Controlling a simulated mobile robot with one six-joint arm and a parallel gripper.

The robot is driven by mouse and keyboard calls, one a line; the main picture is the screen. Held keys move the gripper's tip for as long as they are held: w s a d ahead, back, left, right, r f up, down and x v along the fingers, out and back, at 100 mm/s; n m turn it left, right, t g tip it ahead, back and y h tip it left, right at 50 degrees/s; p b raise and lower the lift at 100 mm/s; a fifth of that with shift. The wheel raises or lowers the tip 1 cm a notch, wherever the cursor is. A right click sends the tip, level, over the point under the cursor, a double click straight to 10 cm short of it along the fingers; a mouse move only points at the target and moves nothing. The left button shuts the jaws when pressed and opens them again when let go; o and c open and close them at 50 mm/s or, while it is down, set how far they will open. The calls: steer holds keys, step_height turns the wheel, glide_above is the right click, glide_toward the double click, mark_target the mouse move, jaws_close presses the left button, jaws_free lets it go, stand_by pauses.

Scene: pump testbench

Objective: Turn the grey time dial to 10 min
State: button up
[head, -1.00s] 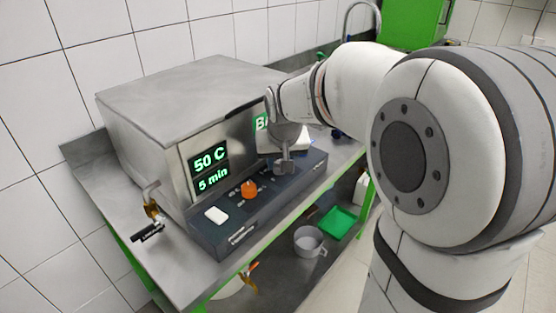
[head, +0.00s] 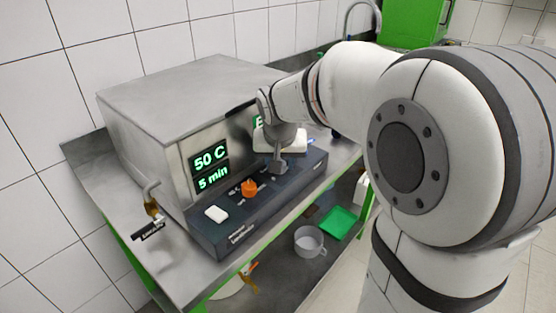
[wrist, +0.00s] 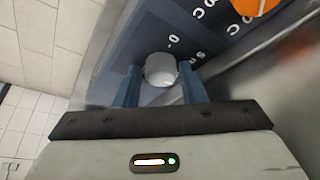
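The grey time dial (wrist: 161,70) shows in the wrist view as a round light grey knob on the dark panel, with white markings beside it. My gripper (wrist: 160,78) has its two blue-grey fingers on either side of the dial. The fingers look open, with a narrow gap at each side. In the head view my gripper (head: 279,168) is low over the panel and hides the dial. The green display (head: 210,168) reads 50 C and 5 min.
An orange dial (head: 249,187) sits left of my gripper on the panel (head: 228,235), with a white switch (head: 216,214) further left. The steel bath (head: 185,85) rises behind the panel. A grey mug (head: 309,241) and a green tray (head: 338,223) are on the lower shelf.

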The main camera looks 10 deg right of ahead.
steer(key=shift+o, duration=1.4)
steer(key=shift+r, duration=0.1)
steer(key=shift+w, duration=0.1)
steer(key=shift+r, duration=0.1)
steer(key=shift+r, duration=0.25)
steer(key=v, duration=0.5)
steer(key=shift+p, duration=0.3)
steer(key=s+a+b, duration=0.1)
steer(key=s+a, duration=0.2)
steer(key=s, duration=0.8)
steer(key=shift+s+f, duration=0.35)
steer(key=shift+s, duration=0.05)
